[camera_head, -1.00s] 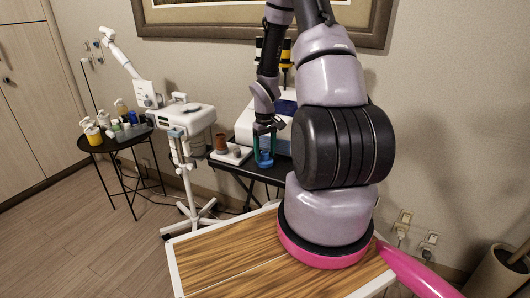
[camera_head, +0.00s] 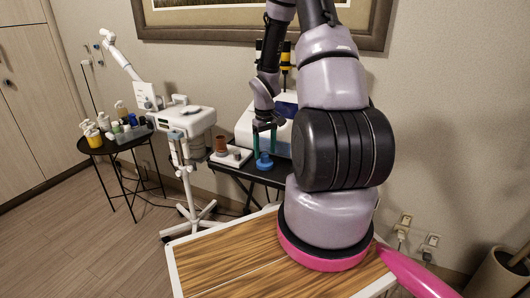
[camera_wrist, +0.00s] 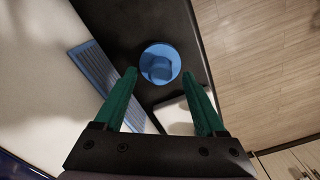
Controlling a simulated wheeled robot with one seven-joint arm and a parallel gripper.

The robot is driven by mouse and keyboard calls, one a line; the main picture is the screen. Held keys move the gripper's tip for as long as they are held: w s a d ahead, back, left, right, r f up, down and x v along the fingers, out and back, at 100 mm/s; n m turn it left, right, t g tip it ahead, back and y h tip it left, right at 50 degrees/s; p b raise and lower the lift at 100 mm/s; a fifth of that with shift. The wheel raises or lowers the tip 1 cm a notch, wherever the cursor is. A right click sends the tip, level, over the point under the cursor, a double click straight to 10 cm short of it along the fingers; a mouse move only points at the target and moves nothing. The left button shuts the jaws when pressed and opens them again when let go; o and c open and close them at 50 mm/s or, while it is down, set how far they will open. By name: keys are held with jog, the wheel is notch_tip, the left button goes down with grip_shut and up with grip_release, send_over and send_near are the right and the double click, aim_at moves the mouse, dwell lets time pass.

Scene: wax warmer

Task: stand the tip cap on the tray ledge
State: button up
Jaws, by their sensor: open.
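The blue tip cap (camera_head: 264,162) stands on the black stand (camera_head: 245,172), beside the white machine. In the wrist view the cap (camera_wrist: 160,62) shows from above as a wide round disc with a narrower round part at its middle. My gripper (camera_head: 265,157) is open, with its two teal fingers pointing down above the cap. In the wrist view the fingertips of my gripper (camera_wrist: 160,74) lie on either side of the cap, with gaps between them and it. Nothing is held. I cannot tell for sure which surface is the tray ledge.
A white tray (camera_head: 226,161) with a brown cup (camera_head: 221,144) and a smaller piece (camera_head: 236,152) sits left of the cap. The white machine (camera_head: 243,128) stands close behind and right. A wheeled white device (camera_head: 187,122) and a bottle table (camera_head: 100,148) are farther left.

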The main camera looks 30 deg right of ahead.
jog(key=shift+r, duration=3)
jog(key=shift+r, duration=0.1)
notch_tip(320, 180, up, 11)
jog(key=shift+f, duration=0.2)
jog(key=s+a+r+m+t+y, duration=0.1)
jog(key=s+a+r+m+t, duration=0.2)
jog(key=s+a+r, duration=0.3)
jog(key=s+a+r+m+t+y, duration=0.1)
jog(key=s+a+r+t, duration=0.3)
jog(key=s+r, duration=0.9)
jog(key=a+r+m, duration=0.1)
jog(key=a+r, duration=0.2)
jog(key=shift+s+a+r+m, duration=0.2)
jog(key=shift+s+m, duration=0.1)
jog(key=shift+m, duration=0.1)
